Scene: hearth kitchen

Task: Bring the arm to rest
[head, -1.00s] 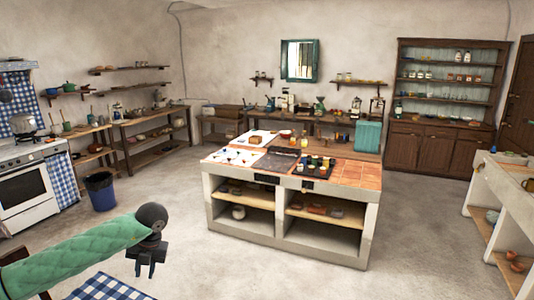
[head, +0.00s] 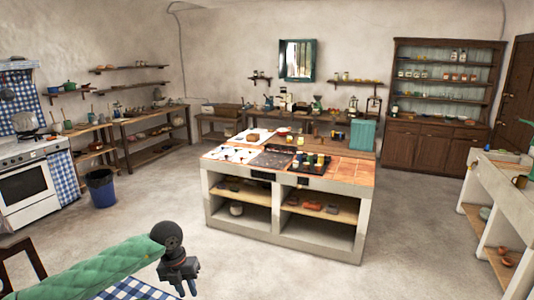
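My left arm, in a green quilted sleeve, comes in from the lower left of the head view. Its dark gripper (head: 182,284) hangs at the bottom edge, pointing down. The fingers look apart, with nothing seen between them. It is over bare floor, beside a blue checked cloth (head: 132,289), and well in front of the kitchen island. My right arm and gripper are not in view.
The kitchen island (head: 283,236) stands mid-room with a hob and several jars on top. A stove (head: 26,185) and a blue bin (head: 101,190) are at left. A white counter (head: 490,200) is at right. Floor around the island is clear.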

